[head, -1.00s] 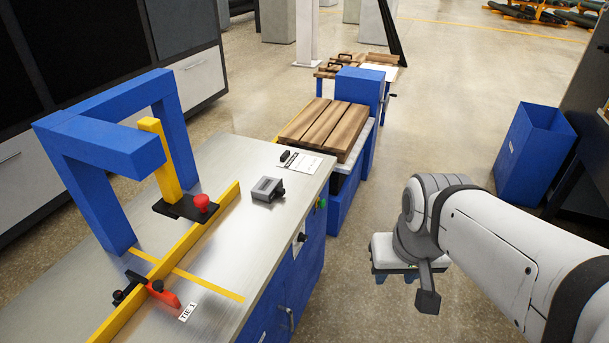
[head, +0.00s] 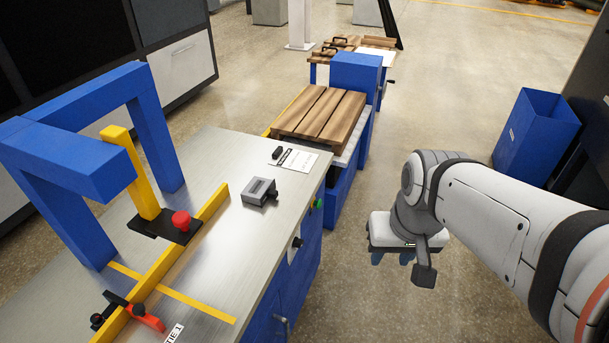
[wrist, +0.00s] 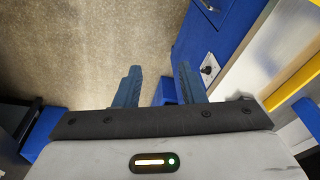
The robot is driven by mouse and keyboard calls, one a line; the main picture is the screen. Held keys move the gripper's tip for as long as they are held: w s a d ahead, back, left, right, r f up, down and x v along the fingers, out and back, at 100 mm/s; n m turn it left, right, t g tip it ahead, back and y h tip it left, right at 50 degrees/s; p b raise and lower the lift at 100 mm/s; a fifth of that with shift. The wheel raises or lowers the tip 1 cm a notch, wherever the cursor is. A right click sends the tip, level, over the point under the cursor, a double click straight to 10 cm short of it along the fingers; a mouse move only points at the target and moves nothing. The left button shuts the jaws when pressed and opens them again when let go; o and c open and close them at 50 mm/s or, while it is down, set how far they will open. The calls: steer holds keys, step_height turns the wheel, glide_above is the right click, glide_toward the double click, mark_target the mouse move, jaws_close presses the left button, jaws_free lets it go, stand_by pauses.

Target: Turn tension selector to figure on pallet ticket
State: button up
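The pallet ticket (head: 298,159) is a white sheet lying on the far right corner of the metal bench top, beside a small black clip; its figure is too small to read. A dark knob (head: 297,242) on the bench's blue right side looks like the tension selector. In the wrist view a dark knob on a pale plate (wrist: 209,68) shows just beyond the right finger; its setting is unreadable. My gripper (head: 392,257) hangs right of the bench, apart from it. Its blue fingers (wrist: 157,82) are spread and empty in the wrist view.
A grey box with a display (head: 260,192) and a red button (head: 181,220) sit on the bench. A green button (head: 318,203) is on its side. A wooden pallet (head: 320,115) lies beyond. A blue bin (head: 535,135) stands right. Floor between is clear.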

steer(key=w+a+f+m+g+y+b, duration=0.1)
steer(key=a+f+g+y+b, duration=0.15)
steer(key=f, duration=0.25)
steer(key=w+a+f+g+y+b, duration=0.2)
steer(key=a+f+y+b, duration=0.15)
steer(key=f, duration=0.25)
steer(key=m+t+y+b, duration=0.9)
steer(key=y+b, duration=0.1)
steer(key=y, duration=0.1)
glide_toward(302, 244)
steer(key=a, duration=0.2)
steer(key=x, duration=0.7)
steer(key=shift+w, duration=0.4)
steer(key=shift+c, duration=0.3)
jaws_close()
